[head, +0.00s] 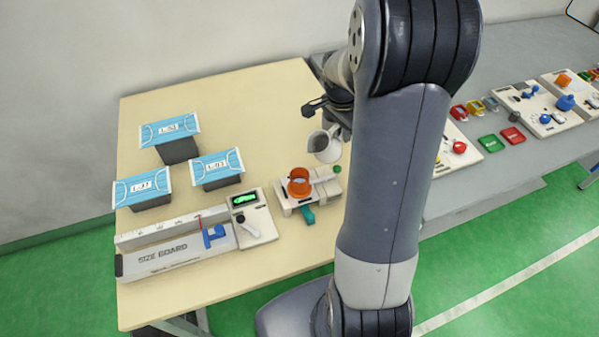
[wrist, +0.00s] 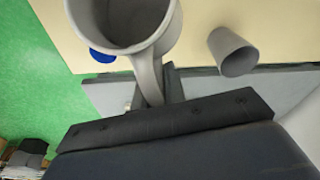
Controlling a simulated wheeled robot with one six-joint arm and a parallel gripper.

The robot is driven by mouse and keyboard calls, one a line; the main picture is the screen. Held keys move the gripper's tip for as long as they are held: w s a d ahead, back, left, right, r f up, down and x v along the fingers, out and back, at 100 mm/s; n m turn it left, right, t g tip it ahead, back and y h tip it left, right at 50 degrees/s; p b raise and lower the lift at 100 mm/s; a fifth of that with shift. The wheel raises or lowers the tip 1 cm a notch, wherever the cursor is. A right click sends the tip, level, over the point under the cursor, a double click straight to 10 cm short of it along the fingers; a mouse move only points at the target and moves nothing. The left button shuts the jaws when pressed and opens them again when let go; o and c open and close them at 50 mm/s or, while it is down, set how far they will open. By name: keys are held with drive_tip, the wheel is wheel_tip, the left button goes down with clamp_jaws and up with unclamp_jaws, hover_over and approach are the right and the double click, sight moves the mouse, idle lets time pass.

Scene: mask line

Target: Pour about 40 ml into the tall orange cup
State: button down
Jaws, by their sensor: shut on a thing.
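A grey-white jug (head: 324,146) is in the air above the right part of the cream table, tilted in the head view. My gripper (wrist: 160,88) is shut on its handle; in the head view my arm partly hides the gripper. The wrist view shows the jug (wrist: 125,22) large, with its open mouth and grey inside; I cannot make out any liquid. An orange cup-like piece (head: 299,181) is on a small white stand, below and left of the jug and apart from it. I cannot tell whether it is the tall cup. No orange shows in the wrist view.
A plain grey cup (wrist: 232,52) shows in the wrist view, with a blue round thing (wrist: 102,55). Blue mask packs (head: 170,130) stand on dark blocks at left. A size board (head: 170,254) and a device with a green display (head: 245,200) are at the front. The table's back middle is clear.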

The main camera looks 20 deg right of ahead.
drive_tip(key=d+y+p, duration=0.1)
drive_tip(key=y, duration=0.1)
drive_tip(key=d+f+g+y+p, duration=0.1)
drive_tip(key=y+p, duration=0.1)
drive_tip(key=w+d+f+y+p, duration=0.1)
drive_tip(key=y, duration=0.1)
drive_tip(key=shift+f+g, duration=0.25)
drive_tip(key=shift+g, duration=0.05)
idle(0.4)
